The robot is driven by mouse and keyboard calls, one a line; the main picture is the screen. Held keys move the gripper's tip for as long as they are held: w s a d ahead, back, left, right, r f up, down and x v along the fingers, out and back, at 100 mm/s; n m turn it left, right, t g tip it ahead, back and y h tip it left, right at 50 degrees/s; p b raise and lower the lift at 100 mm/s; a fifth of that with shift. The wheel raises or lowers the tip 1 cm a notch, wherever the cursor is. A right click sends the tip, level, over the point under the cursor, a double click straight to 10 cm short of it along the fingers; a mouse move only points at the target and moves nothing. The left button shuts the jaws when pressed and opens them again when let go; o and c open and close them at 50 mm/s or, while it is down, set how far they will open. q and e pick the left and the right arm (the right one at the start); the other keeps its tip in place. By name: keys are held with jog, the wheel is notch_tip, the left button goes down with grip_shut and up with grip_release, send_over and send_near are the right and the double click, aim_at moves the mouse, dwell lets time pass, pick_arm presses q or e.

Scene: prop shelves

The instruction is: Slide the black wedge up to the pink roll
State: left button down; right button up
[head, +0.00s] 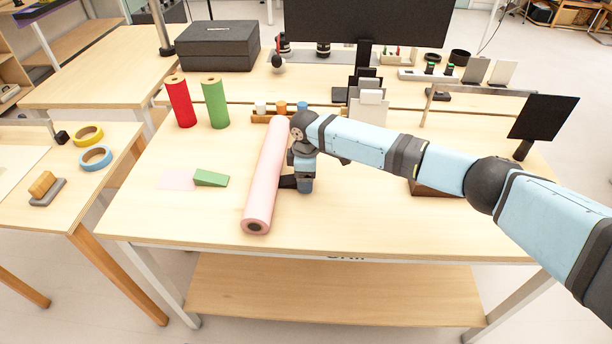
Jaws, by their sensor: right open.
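The pink roll (266,178) lies lengthwise on the table, its near end toward the front edge. A dark piece that looks like the black wedge (288,182) shows low on the table at the roll's right side. It is right up against the roll or very close to it; I cannot tell if they touch. My right gripper (304,185) is down beside its right end, at the table top, and hides part of it. The gripper is open, though its fingers are hard to make out. My left gripper is not in view.
A green wedge (211,178) and a pink sheet (176,180) lie left of the roll. Red (180,102) and green (215,103) rolls stand behind them. A holder with small cups (281,107) is near the roll's far end. The front right table top is clear.

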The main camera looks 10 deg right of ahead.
pick_arm(q)
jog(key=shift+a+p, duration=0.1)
jog(key=shift+p, duration=0.4)
pick_arm(e)
notch_tip(320, 180, up, 14)
jog(key=shift+f, duration=0.2)
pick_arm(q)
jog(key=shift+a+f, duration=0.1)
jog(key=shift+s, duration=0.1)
